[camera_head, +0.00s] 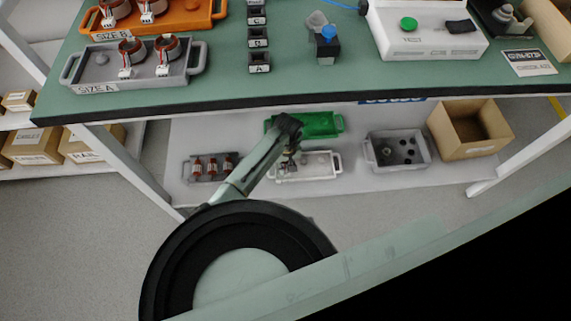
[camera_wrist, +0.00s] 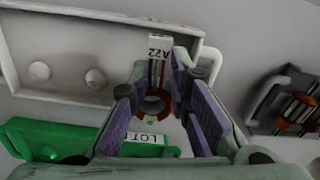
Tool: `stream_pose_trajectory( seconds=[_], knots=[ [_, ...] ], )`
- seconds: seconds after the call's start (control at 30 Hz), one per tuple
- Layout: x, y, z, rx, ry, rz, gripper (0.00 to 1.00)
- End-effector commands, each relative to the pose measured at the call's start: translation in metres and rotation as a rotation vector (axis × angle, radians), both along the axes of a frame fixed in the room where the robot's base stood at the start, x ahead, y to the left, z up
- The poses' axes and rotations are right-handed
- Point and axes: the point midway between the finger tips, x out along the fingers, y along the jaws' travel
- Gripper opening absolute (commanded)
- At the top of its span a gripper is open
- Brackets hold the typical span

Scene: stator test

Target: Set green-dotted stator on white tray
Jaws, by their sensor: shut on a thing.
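The white tray (camera_head: 322,178) is on the lower shelf in the head view. In the wrist view, the white tray (camera_wrist: 70,38) has two bare round pegs, and the stator is by its right end. In the head view my gripper (camera_head: 290,158) is over the tray's left part. I cannot tell whether the stator touches the tray.
A green tray (camera_head: 320,123) lies behind the white one. A grey tray with several red stators (camera_head: 189,178) stands to the left, and a grey bin (camera_head: 373,160) and a cardboard box (camera_head: 465,140) to the right. The green bench top (camera_head: 215,80) overhangs the shelf.

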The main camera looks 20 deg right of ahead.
Motion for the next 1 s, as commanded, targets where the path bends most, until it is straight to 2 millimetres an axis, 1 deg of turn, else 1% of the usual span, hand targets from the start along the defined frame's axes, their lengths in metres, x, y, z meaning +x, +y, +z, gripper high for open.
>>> stream_pose_trajectory(
  seconds=[0.87,0.9,1.0],
  knots=[
    [0.0002,0.0,-0.0063,0.0,-0.001,0.0,0.0],
    [0.0002,0.0001,-0.0063,0.0,-0.001,0.0,0.19],
    [0.0003,0.0001,-0.0063,0.0,-0.001,0.0,0.26]
  ],
)
